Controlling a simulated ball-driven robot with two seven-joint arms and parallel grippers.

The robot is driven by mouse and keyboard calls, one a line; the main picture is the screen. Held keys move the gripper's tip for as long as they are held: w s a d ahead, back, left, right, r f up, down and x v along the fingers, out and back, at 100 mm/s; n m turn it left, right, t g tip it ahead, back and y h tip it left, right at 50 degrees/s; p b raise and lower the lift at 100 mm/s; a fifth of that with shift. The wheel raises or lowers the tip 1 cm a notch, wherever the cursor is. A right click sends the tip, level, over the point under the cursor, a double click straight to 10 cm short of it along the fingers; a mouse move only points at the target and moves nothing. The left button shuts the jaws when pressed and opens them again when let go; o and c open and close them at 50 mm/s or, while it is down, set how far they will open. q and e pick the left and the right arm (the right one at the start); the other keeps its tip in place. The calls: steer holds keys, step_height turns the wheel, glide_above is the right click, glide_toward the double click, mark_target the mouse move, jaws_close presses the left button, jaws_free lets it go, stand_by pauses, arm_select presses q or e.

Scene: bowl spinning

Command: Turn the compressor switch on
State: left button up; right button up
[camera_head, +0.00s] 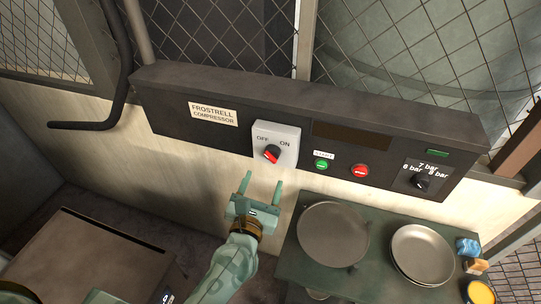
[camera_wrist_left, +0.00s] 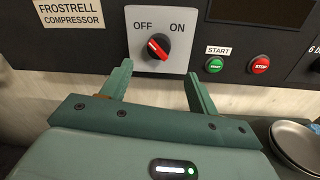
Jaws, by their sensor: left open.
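The compressor switch (camera_head: 272,154) is a round black knob with a red pointer bar on a light plate marked OFF and ON. It also shows in the left wrist view (camera_wrist_left: 158,46), where its bar slants toward the upper left, on the OFF side. The plate is on the dark Frostrell compressor panel (camera_head: 165,110). My left gripper (camera_head: 261,180) is open and empty, just below the switch and apart from it. In the left wrist view, its two fingers (camera_wrist_left: 157,70) point up at the panel, one on either side below the knob. My right gripper is not in view.
A green start button (camera_head: 321,165), a red stop button (camera_head: 360,171) and a pressure knob (camera_head: 421,181) sit right of the switch. Below, a dark green table (camera_head: 294,262) carries a round plate (camera_head: 333,234), metal bowls (camera_head: 423,254) and small items. A black bent pipe (camera_head: 85,125) is at the left.

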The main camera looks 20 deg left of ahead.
mark_target(270, 160)
arm_select(q)
steer(key=w, duration=0.8)
steer(key=shift+w+a, duration=0.25)
steer(key=shift+w, duration=0.1)
steer(key=shift+s, duration=0.1)
steer(key=c, duration=1)
